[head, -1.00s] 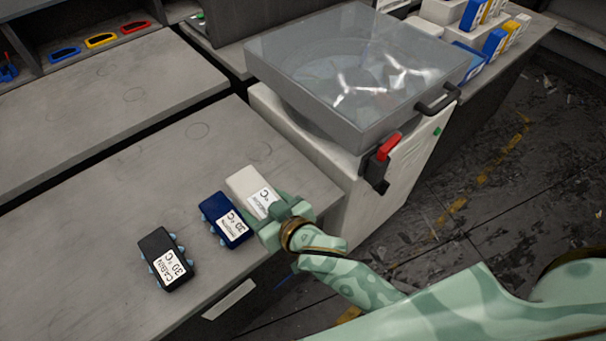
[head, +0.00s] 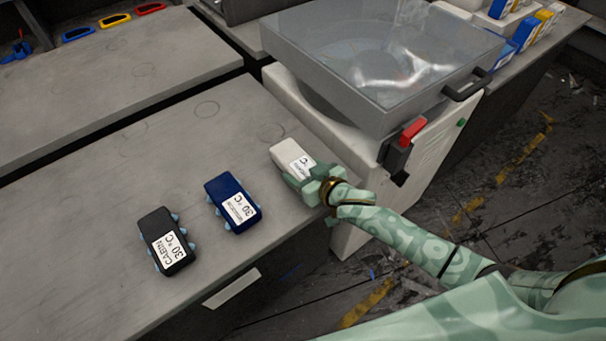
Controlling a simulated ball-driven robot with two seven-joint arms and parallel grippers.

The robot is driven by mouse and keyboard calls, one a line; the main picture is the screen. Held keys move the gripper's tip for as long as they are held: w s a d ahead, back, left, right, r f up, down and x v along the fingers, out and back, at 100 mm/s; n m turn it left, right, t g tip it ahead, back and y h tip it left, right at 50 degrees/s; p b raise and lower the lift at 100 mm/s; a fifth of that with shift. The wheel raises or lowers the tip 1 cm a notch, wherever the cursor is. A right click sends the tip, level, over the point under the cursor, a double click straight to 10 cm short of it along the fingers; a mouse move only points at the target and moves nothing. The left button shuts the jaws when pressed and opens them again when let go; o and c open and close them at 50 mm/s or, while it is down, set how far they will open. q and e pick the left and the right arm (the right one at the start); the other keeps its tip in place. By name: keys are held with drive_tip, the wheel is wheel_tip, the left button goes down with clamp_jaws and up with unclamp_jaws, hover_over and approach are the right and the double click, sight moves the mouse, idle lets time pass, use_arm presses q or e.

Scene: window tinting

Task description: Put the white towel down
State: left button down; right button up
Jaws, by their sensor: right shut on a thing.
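A white block with a printed "°C" label (head: 289,154) is at the right end of the grey table. No cloth towel shows. My right gripper (head: 313,180) is shut on the near end of this white block. I cannot tell whether the block touches the table or is held just above it. A dark blue block labelled 30 °C (head: 226,192) lies to its left, apart from it. A black block labelled CABIN 30 °C (head: 155,224) lies farther left. My left gripper is not in view.
The grey table (head: 110,180) is clear behind the blocks. A white machine (head: 345,140) with a clear lid (head: 390,60) and red switch (head: 412,130) stands close to the right. Blue, yellow and red rings (head: 115,20) lie at the far left.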

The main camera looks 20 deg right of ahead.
drive_tip(key=shift+f, duration=0.3)
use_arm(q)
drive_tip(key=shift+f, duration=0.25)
use_arm(e)
drive_tip(key=shift+f, duration=0.1)
drive_tip(key=o, duration=1.1)
drive_tip(key=shift+f, duration=0.1)
drive_tip(key=shift+c, duration=0.2)
drive_tip(key=shift+s+r, duration=0.1)
drive_tip(key=shift+r, duration=0.2)
use_arm(q)
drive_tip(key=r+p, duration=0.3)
drive_tip(key=p, duration=0.1)
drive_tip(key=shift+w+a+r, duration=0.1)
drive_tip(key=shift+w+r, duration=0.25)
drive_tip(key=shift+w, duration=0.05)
use_arm(e)
drive_tip(key=v, duration=1.1)
drive_tip(key=shift+s, duration=0.4)
drive_tip(key=shift+d, duration=0.1)
